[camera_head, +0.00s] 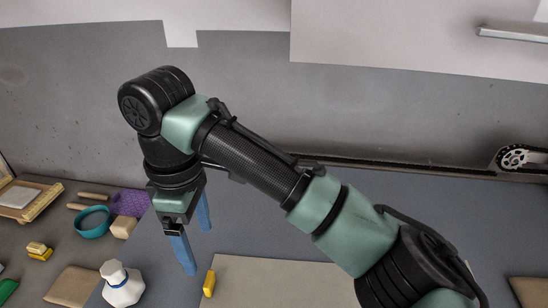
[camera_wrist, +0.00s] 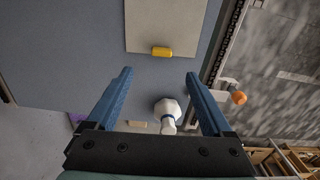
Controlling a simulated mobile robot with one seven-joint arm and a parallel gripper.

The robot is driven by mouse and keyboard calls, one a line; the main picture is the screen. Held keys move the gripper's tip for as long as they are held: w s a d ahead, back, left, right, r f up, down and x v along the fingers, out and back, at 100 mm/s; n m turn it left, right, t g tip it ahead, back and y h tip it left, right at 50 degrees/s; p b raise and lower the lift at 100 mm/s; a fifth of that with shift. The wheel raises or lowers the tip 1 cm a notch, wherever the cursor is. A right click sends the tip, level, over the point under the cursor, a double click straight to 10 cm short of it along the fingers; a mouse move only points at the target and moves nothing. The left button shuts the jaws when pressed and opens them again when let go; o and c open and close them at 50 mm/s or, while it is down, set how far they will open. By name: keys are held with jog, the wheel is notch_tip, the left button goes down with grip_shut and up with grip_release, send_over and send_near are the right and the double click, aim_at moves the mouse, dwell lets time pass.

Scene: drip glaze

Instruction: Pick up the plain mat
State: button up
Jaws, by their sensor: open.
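A flat, plain beige mat (camera_head: 270,282) lies on the grey table, partly hidden behind my arm in the head view. It also shows at the top of the wrist view (camera_wrist: 165,22). A small yellow block (camera_head: 209,284) sits at the mat's edge nearest my gripper; it also shows in the wrist view (camera_wrist: 162,52). My gripper (camera_head: 197,248) points down with its two blue fingers apart and nothing between them. In the head view it is left of the mat, above the table. The wrist view shows the open fingers (camera_wrist: 160,73) short of the block and mat.
A white bottle (camera_head: 122,287) stands left of my gripper; the wrist view shows it low between the fingers (camera_wrist: 167,108). Farther left are a teal ring-shaped bowl (camera_head: 93,222), a purple textured piece (camera_head: 131,203) and a tan slab (camera_head: 72,286). A wall stands behind the table.

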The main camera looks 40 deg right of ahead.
jog(key=p, duration=0.2)
send_over(208, 279)
notch_tip(208, 279, down, 6)
jog(key=shift+w+d+r, duration=0.1)
jog(key=shift+w+r, duration=0.05)
jog(key=shift+r, duration=0.05)
jog(key=shift+f+p, duration=1)
jog(key=shift+f, duration=1.65)
grip_shut()
